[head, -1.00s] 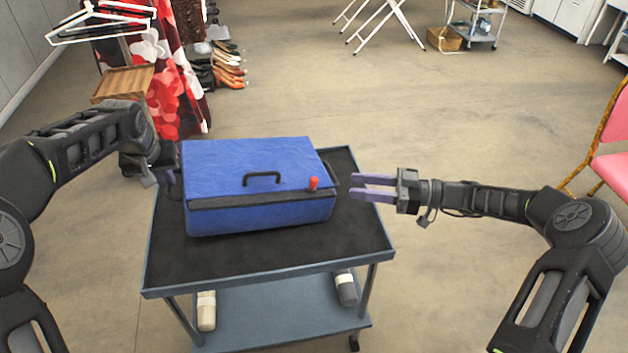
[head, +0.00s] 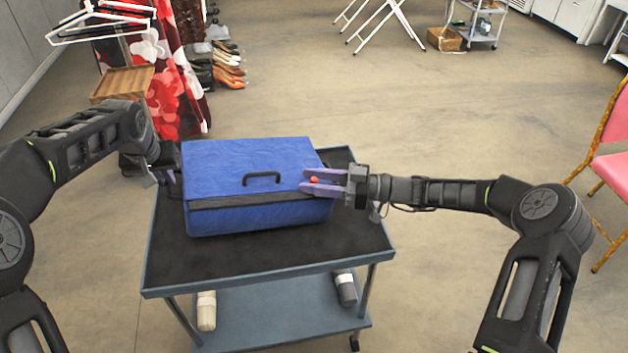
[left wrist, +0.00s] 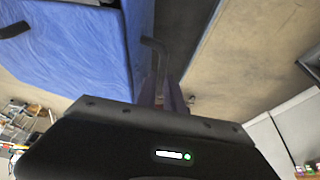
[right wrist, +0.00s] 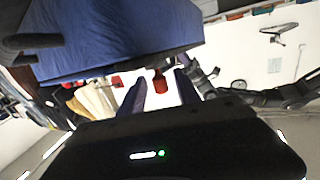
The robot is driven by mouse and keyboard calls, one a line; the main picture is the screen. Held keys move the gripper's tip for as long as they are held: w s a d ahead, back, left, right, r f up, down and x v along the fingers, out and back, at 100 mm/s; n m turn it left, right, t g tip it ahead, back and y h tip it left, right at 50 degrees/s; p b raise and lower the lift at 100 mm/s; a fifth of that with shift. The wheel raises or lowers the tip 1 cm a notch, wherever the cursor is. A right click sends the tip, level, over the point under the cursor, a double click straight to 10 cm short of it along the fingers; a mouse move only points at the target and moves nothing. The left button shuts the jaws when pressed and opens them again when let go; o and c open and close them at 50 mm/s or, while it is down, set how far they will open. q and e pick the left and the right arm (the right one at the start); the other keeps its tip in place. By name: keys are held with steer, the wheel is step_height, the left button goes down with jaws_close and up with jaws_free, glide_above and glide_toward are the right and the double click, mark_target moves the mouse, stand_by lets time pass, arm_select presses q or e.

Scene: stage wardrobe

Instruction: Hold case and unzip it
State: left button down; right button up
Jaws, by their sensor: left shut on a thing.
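The blue case (head: 250,165) sits on the cart top, its black handle (head: 262,178) on the lid and a dark zip band along the front edge. My left gripper (head: 174,180) is at the case's left side, shut on what looks like a dark side handle (left wrist: 154,46); the fingertips are partly hidden. The red zip pull (head: 315,180) is at the case's right end. My right gripper (head: 308,181) is open, with one finger on each side of the pull. The pull also shows between the fingers in the right wrist view (right wrist: 160,82), without visible clamping.
The cart (head: 260,262) has a black top with free room in front of the case. Two rolls (head: 206,311) lie on its lower shelf. A clothes rack with a wooden tray (head: 122,84) stands behind left. A pink chair (head: 612,150) is at the far right.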

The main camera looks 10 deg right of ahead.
steer(key=shift+c, duration=0.3)
jaws_close()
stand_by(1.0)
